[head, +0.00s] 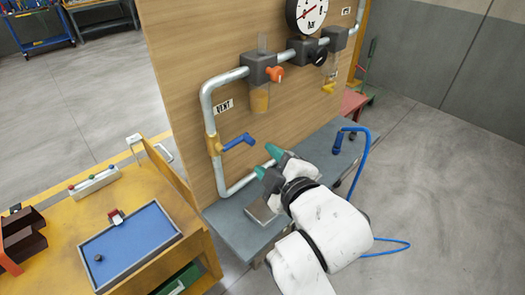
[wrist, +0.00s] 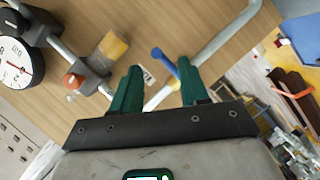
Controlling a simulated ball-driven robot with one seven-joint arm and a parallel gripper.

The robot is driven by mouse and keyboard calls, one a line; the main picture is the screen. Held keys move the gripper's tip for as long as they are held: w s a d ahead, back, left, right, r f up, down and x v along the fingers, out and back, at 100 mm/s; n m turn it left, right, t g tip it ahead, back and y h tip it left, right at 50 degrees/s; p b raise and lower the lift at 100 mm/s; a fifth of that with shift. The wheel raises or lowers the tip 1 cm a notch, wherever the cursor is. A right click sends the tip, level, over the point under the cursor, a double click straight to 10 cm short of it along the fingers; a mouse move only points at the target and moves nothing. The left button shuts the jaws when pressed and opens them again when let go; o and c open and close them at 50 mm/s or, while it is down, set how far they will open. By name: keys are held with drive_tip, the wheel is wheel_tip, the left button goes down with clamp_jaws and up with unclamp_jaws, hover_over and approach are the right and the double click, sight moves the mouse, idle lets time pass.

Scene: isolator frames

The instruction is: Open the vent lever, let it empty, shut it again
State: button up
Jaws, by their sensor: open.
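The blue vent lever (head: 239,141) sits on a brass valve (head: 213,145) in the vertical pipe, below the VENT label (head: 223,106). It sticks out to the right, across the pipe. My gripper (head: 268,162) has green fingers, is open and empty, and is right of and below the lever in the head view. In the wrist view the lever (wrist: 165,62) shows between the open fingertips, beyond them, with no visible contact. The filter bowl (head: 259,100) above holds amber liquid; it also shows in the wrist view (wrist: 108,50).
An orange knob (head: 275,74), a black knob (head: 319,57) and a pressure gauge (head: 307,14) sit along the upper pipe on the wooden panel (head: 180,70). A grey bench (head: 232,226) lies below. A blue hose (head: 363,160) runs at right. A yellow table with a blue tray (head: 135,245) stands at left.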

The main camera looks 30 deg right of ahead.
sight(249, 139)
drive_tip(key=x, duration=0.3)
drive_tip(key=p+x, duration=0.1)
drive_tip(key=x, duration=0.3)
drive_tip(key=r+x, duration=0.1)
drive_tip(key=x, duration=0.2)
drive_tip(key=shift+w+f, duration=0.1)
drive_tip(key=shift+w, duration=0.3)
drive_tip(key=shift+a, duration=0.1)
clamp_jaws()
